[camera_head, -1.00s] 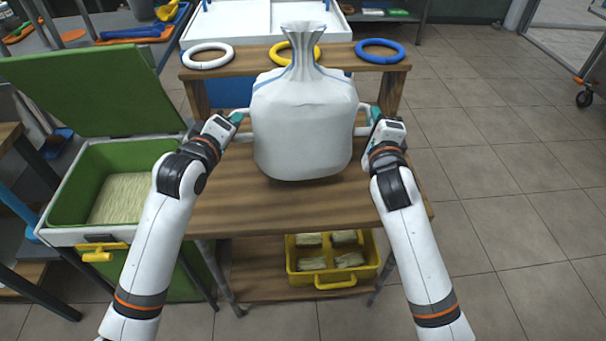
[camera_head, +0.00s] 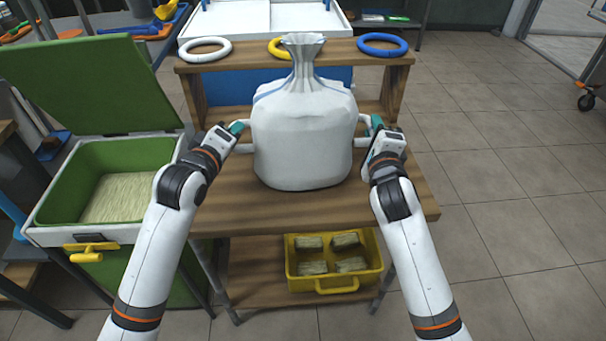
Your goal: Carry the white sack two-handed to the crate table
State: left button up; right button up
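The white sack (camera_head: 303,135) with a gathered, tied neck is upright at the wooden table (camera_head: 395,200), between my two grippers. Its bottom overlaps the tabletop in the picture; I cannot tell whether it touches. A white handle loop stands out on each side of the sack. My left gripper (camera_head: 239,129) is at the left handle and appears shut on it. My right gripper (camera_head: 374,124) is at the right handle and appears shut on it. The fingertips are small and partly hidden. Which table is the crate table is not clear.
A raised shelf behind the sack carries a white ring (camera_head: 205,49), a yellow ring (camera_head: 279,47) and a blue ring (camera_head: 382,44). A yellow crate (camera_head: 333,264) with pale bundles is on the lower shelf. A green open bin (camera_head: 75,185) stands left.

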pick_arm(q)
jog(key=shift+o, duration=0.8)
jog(key=shift+r, duration=0.1)
pick_arm(e)
jog(key=shift+o, duration=0.9)
jog(key=shift+r, duration=0.1)
jog(key=shift+s, duration=0.1)
pick_arm(q)
jog(key=v, duration=1.2)
pick_arm(e)
jog(key=s, duration=1.2)
jog(key=shift+a, duration=0.3)
jog(key=shift+w, duration=0.1)
jog(key=shift+r, duration=0.1)
